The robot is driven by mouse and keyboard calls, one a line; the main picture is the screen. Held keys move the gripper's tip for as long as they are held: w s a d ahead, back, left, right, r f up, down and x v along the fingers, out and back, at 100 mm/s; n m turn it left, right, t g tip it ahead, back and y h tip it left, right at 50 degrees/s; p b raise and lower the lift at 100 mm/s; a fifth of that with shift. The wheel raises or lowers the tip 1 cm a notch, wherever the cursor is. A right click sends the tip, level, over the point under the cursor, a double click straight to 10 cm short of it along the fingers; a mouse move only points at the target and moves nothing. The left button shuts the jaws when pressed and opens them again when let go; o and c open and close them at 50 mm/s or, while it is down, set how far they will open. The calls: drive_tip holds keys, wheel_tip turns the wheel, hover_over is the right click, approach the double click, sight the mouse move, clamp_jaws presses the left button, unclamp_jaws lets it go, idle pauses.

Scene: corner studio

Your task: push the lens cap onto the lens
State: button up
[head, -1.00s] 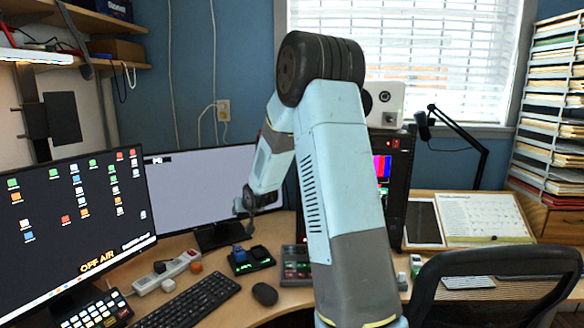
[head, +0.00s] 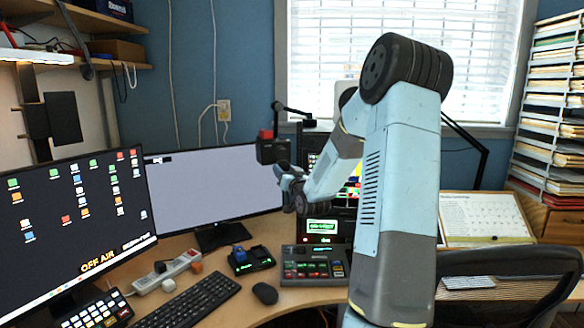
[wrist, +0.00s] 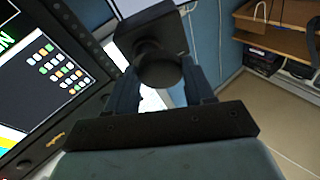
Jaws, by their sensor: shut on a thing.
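A black box-shaped camera (head: 272,151) with a red part on top hangs on a dark arm in front of the rack. In the wrist view the camera body (wrist: 150,27) is dark, with its short lens (wrist: 150,48) pointing towards my gripper. My gripper (head: 282,172) is just below and right of the camera. In the wrist view my gripper (wrist: 160,84) is shut on a dark round lens cap (wrist: 160,72). The cap overlaps the lens there; I cannot tell whether they touch. In the head view the cap is too small to make out.
A rack with lit screens (head: 321,226) stands close behind my gripper. A monitor (head: 205,190) is to the left. A button panel (head: 313,268), a mouse (head: 265,293) and a keyboard (head: 190,305) lie on the desk. A chair (head: 505,270) is at the right.

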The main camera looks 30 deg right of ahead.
drive_tip(key=shift+s+d+r+m+t+h, duration=0.4)
drive_tip(key=shift+s+d+r+h, duration=0.3)
drive_tip(key=shift+s+d+r, duration=0.45)
drive_tip(key=shift+w, duration=0.1)
drive_tip(key=shift+w+d, duration=0.15)
drive_tip(key=shift+w, duration=1.25)
drive_tip(key=shift+w+d, duration=0.15)
drive_tip(key=shift+w, duration=1.25)
drive_tip(key=shift+w, duration=0.45)
drive_tip(key=o, duration=1.1)
